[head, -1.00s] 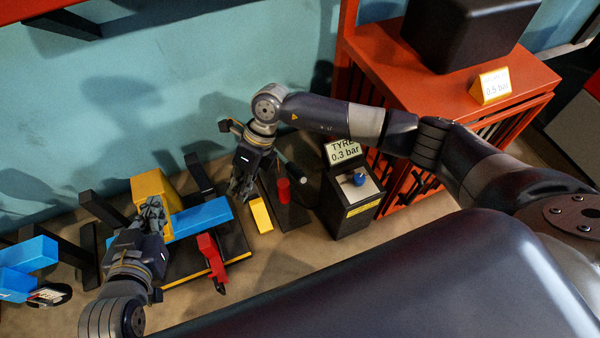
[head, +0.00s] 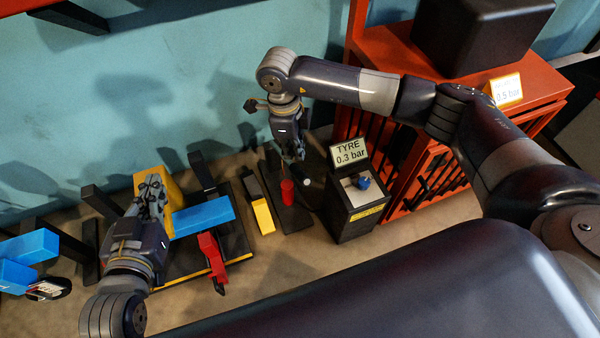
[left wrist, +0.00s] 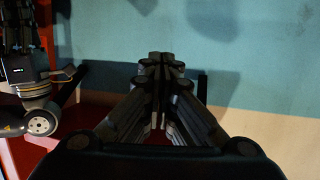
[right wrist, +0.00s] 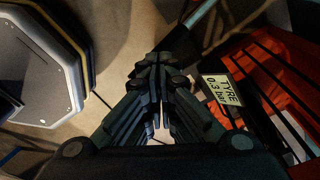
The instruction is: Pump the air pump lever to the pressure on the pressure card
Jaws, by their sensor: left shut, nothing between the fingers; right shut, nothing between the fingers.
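The pressure card (head: 504,92) stands on the orange cabinet and reads 0.5 bar; its top line is too small to read. A black box (head: 355,215) with a blue knob (head: 362,183) carries a sign (head: 348,153) reading TYRE 0.3 bar, which also shows in the right wrist view (right wrist: 222,90). Left of it a red cylinder (head: 287,192) stands on a dark base; I cannot tell which part is the pump lever. My right gripper (head: 293,157) is shut and empty, above and behind the red cylinder. My left gripper (head: 152,187) is shut and empty, before a yellow block.
The yellow block (head: 180,190), a blue bar (head: 204,216) and a red clamp-like part (head: 212,256) stand on a dark base at left. A black-and-yellow block (head: 258,205) stands between the bases. The orange cabinet (head: 540,85) bounds the right, the teal wall (head: 90,110) the back.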

